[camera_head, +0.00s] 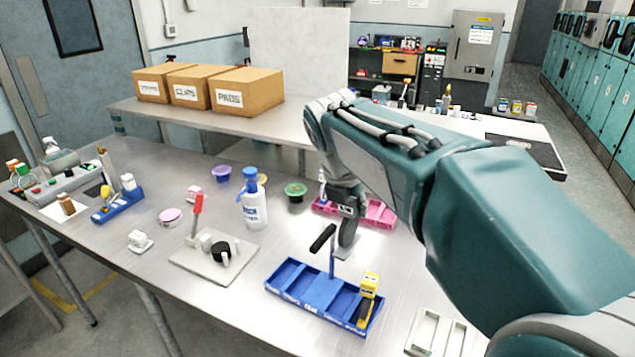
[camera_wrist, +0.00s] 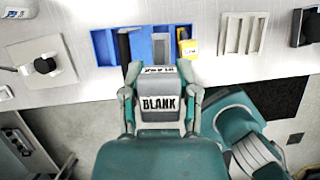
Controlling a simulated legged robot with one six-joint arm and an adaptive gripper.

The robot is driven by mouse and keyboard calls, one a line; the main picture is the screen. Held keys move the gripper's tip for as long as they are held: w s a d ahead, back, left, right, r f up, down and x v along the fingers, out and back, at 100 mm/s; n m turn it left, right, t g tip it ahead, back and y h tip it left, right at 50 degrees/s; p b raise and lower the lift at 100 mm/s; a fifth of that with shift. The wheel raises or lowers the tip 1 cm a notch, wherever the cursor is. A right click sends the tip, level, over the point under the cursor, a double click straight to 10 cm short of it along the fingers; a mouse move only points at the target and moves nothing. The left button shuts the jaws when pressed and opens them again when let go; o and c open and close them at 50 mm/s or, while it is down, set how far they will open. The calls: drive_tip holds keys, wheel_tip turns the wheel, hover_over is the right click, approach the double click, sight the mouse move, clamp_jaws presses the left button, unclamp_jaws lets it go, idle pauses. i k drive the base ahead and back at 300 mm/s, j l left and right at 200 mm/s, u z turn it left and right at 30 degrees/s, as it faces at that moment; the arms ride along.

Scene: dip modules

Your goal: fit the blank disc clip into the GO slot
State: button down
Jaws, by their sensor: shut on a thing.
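The blank disc clip (camera_wrist: 158,105), a pale block lettered BLANK, sits between the fingers of my gripper (camera_wrist: 158,92) in the wrist view. My gripper is shut on it. In the head view my gripper (camera_head: 346,222) is above the blue tray (camera_head: 300,283), near its back edge; the clip cannot be made out clearly there. The blue tray has several compartments, a black-handled lever (camera_head: 322,238) on a blue post, and a yellow piece (camera_head: 369,285) in its right end. It also shows in the wrist view (camera_wrist: 103,48). Its small lettering is unreadable, so I cannot tell which slot is GO.
A white slotted tray (camera_head: 425,330) lies right of the blue tray. A grey plate with a red-handled clamp (camera_head: 198,210) and a white-blue bottle (camera_head: 253,205) stand left. A pink tray (camera_head: 378,214) lies behind. Bare table lies between the grey plate and blue tray.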

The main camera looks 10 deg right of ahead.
sight(426, 336)
drive_tip(key=k+j, duration=0.8)
